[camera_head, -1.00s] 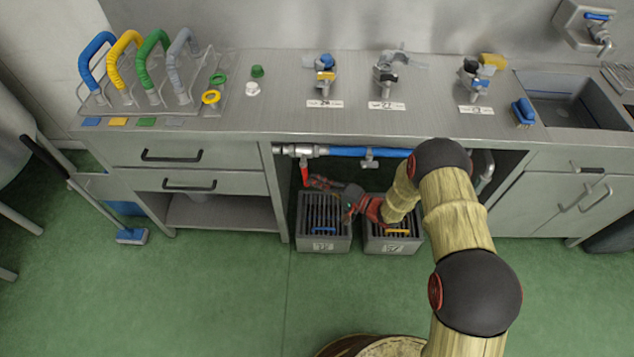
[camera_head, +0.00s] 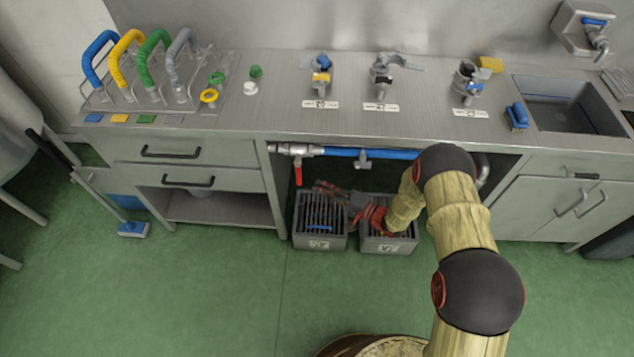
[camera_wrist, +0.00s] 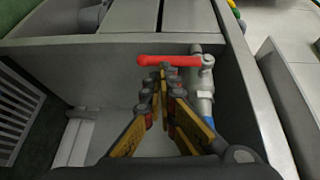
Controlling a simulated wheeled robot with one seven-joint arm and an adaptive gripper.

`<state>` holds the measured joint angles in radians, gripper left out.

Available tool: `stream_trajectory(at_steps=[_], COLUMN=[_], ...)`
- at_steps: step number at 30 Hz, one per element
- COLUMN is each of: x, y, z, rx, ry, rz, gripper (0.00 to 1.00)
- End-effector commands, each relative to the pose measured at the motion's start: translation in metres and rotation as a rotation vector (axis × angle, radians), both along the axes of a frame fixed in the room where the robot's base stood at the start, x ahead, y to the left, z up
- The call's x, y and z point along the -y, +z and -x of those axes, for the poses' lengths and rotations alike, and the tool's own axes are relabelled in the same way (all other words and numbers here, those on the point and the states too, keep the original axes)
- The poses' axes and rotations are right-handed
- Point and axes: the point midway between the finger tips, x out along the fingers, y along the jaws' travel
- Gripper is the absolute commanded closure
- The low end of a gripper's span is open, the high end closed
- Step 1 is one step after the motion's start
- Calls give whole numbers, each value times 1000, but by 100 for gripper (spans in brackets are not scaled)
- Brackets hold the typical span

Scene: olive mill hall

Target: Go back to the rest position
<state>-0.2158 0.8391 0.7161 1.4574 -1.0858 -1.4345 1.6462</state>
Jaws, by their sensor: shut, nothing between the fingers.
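My gripper (camera_head: 328,188) is under the counter, in front of the pipe and above the two slatted crates. In the wrist view the fingers (camera_wrist: 163,75) are shut with nothing between them. The red valve handle (camera_head: 298,174) hangs down from the pipe just left of the fingertips. In the wrist view the red handle (camera_wrist: 170,61) lies just beyond the fingertips; whether they touch it I cannot tell. My arm reaches in from the lower right.
The left grey crate (camera_head: 320,243) and right grey crate (camera_head: 388,248) stand on the floor beneath my gripper. A blue pipe (camera_head: 385,154) runs under the steel counter (camera_head: 290,120). Drawers (camera_head: 178,150) close off the left side.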

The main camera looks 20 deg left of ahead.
Motion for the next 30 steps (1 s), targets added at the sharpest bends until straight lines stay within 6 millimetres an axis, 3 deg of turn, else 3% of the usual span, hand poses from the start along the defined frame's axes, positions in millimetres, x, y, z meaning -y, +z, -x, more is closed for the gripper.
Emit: stream_trajectory(at_steps=[13, 28, 30], x=[69, 79, 80], y=[2, 0, -9], z=[19, 23, 23], rx=[-1, 27, 69], ry=[-1, 3, 7], rz=[-1, 8, 55], gripper=[100, 100, 100])
